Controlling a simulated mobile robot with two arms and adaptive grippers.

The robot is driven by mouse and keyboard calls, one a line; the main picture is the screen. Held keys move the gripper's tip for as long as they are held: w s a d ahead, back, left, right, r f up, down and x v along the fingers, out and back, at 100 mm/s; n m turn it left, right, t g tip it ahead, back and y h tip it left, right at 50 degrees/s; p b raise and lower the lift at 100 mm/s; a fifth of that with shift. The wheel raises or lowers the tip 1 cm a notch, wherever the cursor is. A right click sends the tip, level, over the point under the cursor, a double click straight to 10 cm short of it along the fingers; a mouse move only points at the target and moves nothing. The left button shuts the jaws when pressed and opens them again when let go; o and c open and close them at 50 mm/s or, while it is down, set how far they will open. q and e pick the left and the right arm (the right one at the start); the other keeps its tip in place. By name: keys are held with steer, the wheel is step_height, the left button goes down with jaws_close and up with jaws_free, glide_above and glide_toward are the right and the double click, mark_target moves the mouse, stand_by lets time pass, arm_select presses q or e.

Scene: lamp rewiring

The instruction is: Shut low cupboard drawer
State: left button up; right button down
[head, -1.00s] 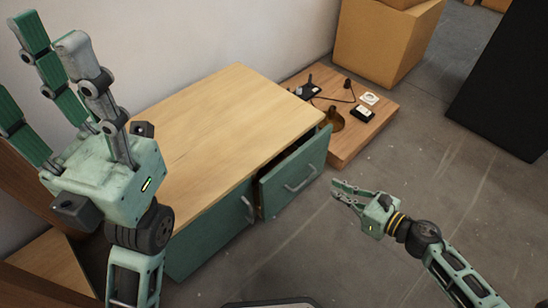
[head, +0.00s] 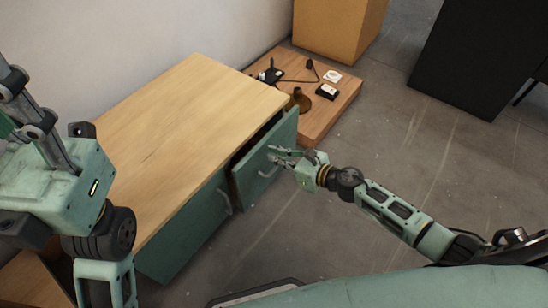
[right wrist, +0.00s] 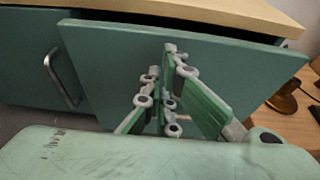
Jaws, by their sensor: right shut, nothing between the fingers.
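The low cupboard (head: 185,120) has a wooden top and green fronts. Its right-hand drawer (head: 245,178) stands partly open, with a dark gap above its front edge. My right gripper (head: 274,154) is shut and empty, its fingers at the drawer front by the handle (head: 266,171). In the right wrist view the fingers (right wrist: 168,60) point at the green drawer front (right wrist: 220,70) and cover its handle. Whether they touch it I cannot tell. My left gripper's palm (head: 50,185) is at the left edge; its fingertips are out of frame.
A low wooden platform (head: 345,98) with small lamp parts lies beyond the cupboard. A cardboard box (head: 335,25) and a black cabinet (head: 470,55) stand farther back. The second cupboard front has a handle (right wrist: 60,80). The grey floor (head: 400,150) to the right is clear.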

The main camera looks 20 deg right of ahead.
mark_target(263, 150)
steer(key=shift+w+a, duration=0.35)
steer(key=shift+w, duration=0.1)
steer(key=w+a, duration=0.1)
steer(key=w, duration=0.1)
steer(key=w+a, duration=0.1)
steer(key=a, duration=0.1)
steer(key=shift+w, duration=0.35)
